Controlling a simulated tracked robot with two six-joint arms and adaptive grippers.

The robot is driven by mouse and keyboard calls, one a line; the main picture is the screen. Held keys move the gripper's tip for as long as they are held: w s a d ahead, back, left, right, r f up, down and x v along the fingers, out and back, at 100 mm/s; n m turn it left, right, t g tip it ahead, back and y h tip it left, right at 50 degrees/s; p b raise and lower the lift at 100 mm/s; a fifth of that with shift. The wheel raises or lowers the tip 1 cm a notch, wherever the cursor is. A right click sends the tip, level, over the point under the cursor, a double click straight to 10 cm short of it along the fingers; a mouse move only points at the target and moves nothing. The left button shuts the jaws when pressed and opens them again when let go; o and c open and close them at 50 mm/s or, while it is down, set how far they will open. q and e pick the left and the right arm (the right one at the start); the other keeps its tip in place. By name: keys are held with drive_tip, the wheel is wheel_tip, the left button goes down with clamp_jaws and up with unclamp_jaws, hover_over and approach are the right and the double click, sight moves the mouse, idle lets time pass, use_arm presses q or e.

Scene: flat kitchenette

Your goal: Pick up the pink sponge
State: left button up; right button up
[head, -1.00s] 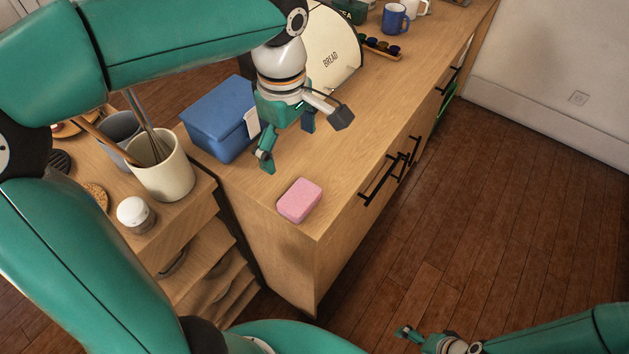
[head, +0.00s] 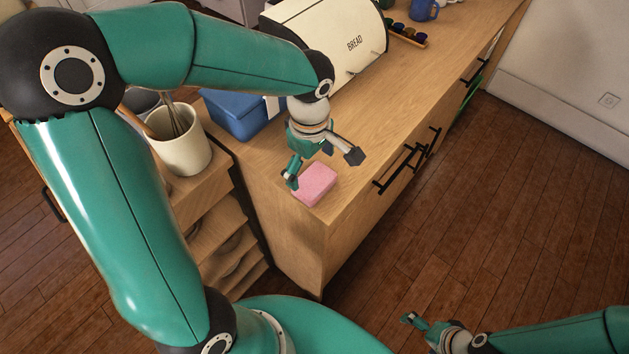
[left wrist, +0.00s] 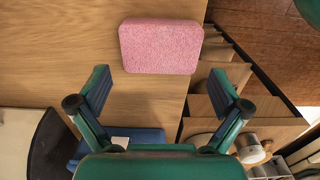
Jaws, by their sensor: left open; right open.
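The pink sponge (head: 315,186) lies flat on the wooden counter near its front corner. My left gripper (head: 322,170) is open just above and behind it in the head view, partly covering its far edge. In the left wrist view the sponge (left wrist: 161,46) lies beyond the fingertips of my open left gripper (left wrist: 163,88), roughly centred between them, with nothing in the grasp. My right gripper (head: 408,320) is open and empty, low over the floor at the bottom right, far from the sponge.
A blue box (head: 237,114) and a cream bread bin (head: 335,38) stand behind the left gripper on the counter. A cream crock (head: 184,143) with utensils stands on the lower unit to the left. The counter right of the sponge is clear. Black handles (head: 405,165) stick out from the counter front.

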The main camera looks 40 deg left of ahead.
sight(310, 177)
use_arm(q)
wheel_tip(310, 177, down, 4)
drive_tip(key=shift+a+f+p, duration=0.15)
drive_tip(key=shift+f+p, duration=0.05)
drive_tip(key=shift+p, duration=0.15)
drive_tip(key=c, duration=0.3)
drive_tip(key=shift+c, duration=0.2)
drive_tip(key=shift+r, duration=0.15)
wheel_tip(310, 177, up, 20)
drive_tip(key=shift+f, duration=0.1)
idle(0.3)
